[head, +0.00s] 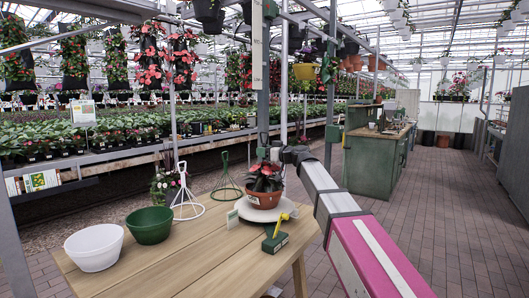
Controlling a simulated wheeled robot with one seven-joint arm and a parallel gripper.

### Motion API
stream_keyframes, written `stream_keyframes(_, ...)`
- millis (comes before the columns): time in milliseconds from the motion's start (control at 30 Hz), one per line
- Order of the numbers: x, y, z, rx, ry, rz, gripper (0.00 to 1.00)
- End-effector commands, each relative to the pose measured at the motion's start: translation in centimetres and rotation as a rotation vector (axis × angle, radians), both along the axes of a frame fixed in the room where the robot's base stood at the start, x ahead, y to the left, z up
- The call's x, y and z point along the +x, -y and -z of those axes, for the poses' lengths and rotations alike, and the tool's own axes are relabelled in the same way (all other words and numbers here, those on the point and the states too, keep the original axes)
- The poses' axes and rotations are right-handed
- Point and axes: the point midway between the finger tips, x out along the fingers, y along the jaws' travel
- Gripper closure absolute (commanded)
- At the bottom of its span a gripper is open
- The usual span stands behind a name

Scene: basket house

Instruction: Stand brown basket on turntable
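The brown basket (264,199), a round pot with a leafy red-flowered plant, stands upright over the pale round turntable (250,213) on the wooden table. The turntable's rim shows around its base; I cannot tell whether the two are in full contact. My arm reaches in from the lower right. My gripper (272,157) is just above and behind the plant. The fingers are small and partly hidden by leaves, so I cannot tell whether they are open or shut, or touch the basket.
A white bowl (95,248) and green bowl (149,225) stand at the table's left. White (186,196) and green (226,181) wire hangers stand behind. A green block with a yellow handle (275,242) is in front of the turntable. The table's middle is bare.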

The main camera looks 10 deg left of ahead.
Motion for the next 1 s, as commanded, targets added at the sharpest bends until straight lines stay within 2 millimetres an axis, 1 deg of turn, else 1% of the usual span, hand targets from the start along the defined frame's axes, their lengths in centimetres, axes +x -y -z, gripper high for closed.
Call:
stream_keyframes(233, 0.0, 0.0, -0.2, 0.0, 0.001, 0.0, 0.58)
stream_keyframes(333, -0.4, 0.8, -0.2, 0.0, 0.001, 0.001, 0.58)
stream_keyframes(467, -1.3, 2.7, -0.1, 0.0, 0.001, 0.002, 0.58)
stream_keyframes(700, -3.2, 7.2, -0.1, -0.001, 0.001, 0.002, 0.58)
stream_keyframes(800, -3.8, 8.7, -0.1, 0.0, 0.0, 0.002, 0.58)
stream_keyframes(900, -4.2, 9.9, -0.1, 0.0, 0.0, 0.002, 0.58)
stream_keyframes(1000, -4.5, 10.6, -0.2, 0.0, 0.0, 0.001, 0.58)
